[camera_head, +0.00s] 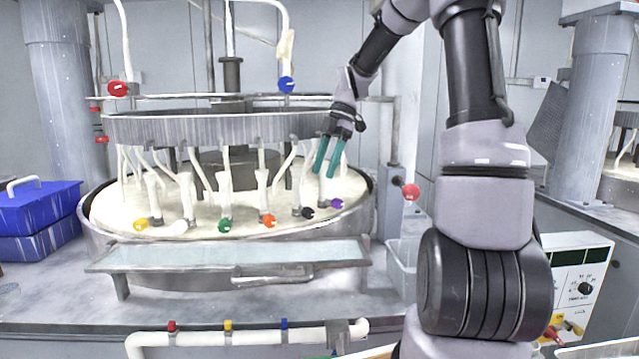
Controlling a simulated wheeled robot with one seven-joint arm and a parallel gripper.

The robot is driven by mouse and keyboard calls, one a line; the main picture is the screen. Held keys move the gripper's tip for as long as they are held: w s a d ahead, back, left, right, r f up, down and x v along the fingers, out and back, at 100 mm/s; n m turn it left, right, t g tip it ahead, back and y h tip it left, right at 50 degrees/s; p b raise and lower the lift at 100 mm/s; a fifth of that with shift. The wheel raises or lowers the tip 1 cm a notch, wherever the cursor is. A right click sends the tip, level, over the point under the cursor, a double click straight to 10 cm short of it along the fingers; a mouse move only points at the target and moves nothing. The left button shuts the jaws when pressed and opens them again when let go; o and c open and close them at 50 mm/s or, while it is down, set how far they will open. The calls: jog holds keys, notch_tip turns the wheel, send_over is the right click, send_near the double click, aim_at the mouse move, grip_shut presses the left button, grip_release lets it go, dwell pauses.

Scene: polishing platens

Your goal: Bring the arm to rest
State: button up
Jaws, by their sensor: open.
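My gripper (328,172) has two teal fingers that point down and stand apart. It is open, and I see nothing held between the fingers. It hangs at the right front part of the round polishing machine (112,243), above or beside the purple knob (336,203). I cannot tell whether the fingers touch anything there. My arm rises from the lower right, bends at the top of the picture and comes down to the left toward the machine.
A metal ring (215,128) with several hoses stands over the platen. Several coloured knobs line the front, including a black knob (308,213). Blue bins (38,208) stand at left. A red knob (411,191) is right of the machine. A control box (580,275) stands at lower right.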

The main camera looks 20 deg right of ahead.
jog(key=shift+d+r, duration=0.15)
jog(key=shift+r, duration=0.25)
jog(key=s+r+m+t+h, duration=0.1)
jog(key=s+r+m+t, duration=0.3)
jog(key=s+m, duration=0.7)
jog(key=s+r+m+t+h, duration=0.1)
jog(key=s+r+m+t, duration=0.3)
jog(key=s+m, duration=0.7)
jog(key=m, duration=0.4)
jog(key=shift+d+r+t, duration=0.25)
jog(key=shift+d+t, duration=0.1)
jog(key=shift+t, duration=0.05)
